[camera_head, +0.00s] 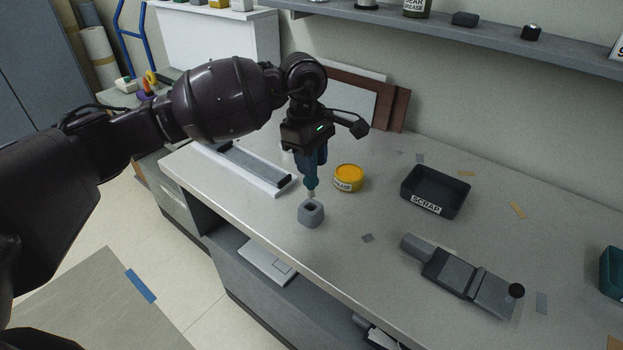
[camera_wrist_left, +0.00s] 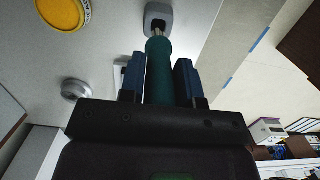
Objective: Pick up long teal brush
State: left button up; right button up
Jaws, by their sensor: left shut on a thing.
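The long teal brush (camera_head: 311,180) is upright in my left gripper (camera_head: 312,160), with its tip pointing down. The gripper is shut on its teal handle, which also shows between the two blue fingers in the left wrist view (camera_wrist_left: 159,72). The brush tip is at the opening of a small grey holder (camera_head: 311,214) on the bench. I cannot tell whether the tip is inside the opening or just above it. The holder also shows at the top of the left wrist view (camera_wrist_left: 158,13). My right gripper is not in view.
A yellow grease tin (camera_head: 348,178) stands close to the right of the brush. A black scrap tray (camera_head: 435,192) and a grey tool (camera_head: 465,277) lie further right. A long grey tray (camera_head: 255,167) lies to the left. The bench (camera_head: 385,290) is clear in front.

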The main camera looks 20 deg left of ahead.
pick_arm(q)
notch_tip(320, 180, up, 13)
dwell(0.3)
dwell(0.5)
dwell(0.6)
dwell(0.4)
jog(key=shift+f, duration=0.1)
